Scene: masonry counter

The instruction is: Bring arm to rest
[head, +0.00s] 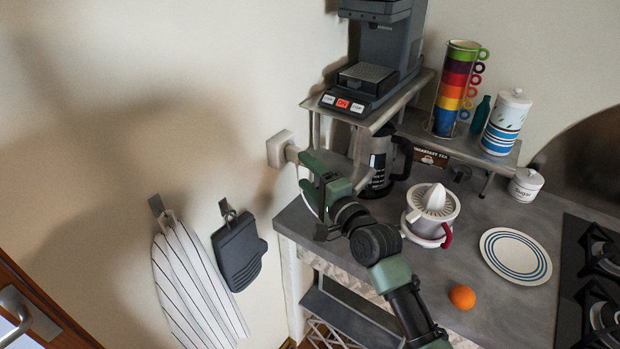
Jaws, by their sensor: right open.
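My right arm, green and black, reaches up from the bottom of the head view over the left end of the grey counter (350,257). Its gripper (305,172) is open with nothing between the fingers. The gripper is near the wall socket with a plug (280,149) and to the left of the glass coffee pot (378,168); whether it touches the wall cannot be told. My left gripper is not in view.
A coffee machine (372,75) stands on a raised shelf, with stacked cups (456,88) and a canister (505,122) to its right. A citrus juicer (431,212), orange (462,297) and plate (515,256) are on the counter. A towel (190,280) and mitt (239,252) hang left.

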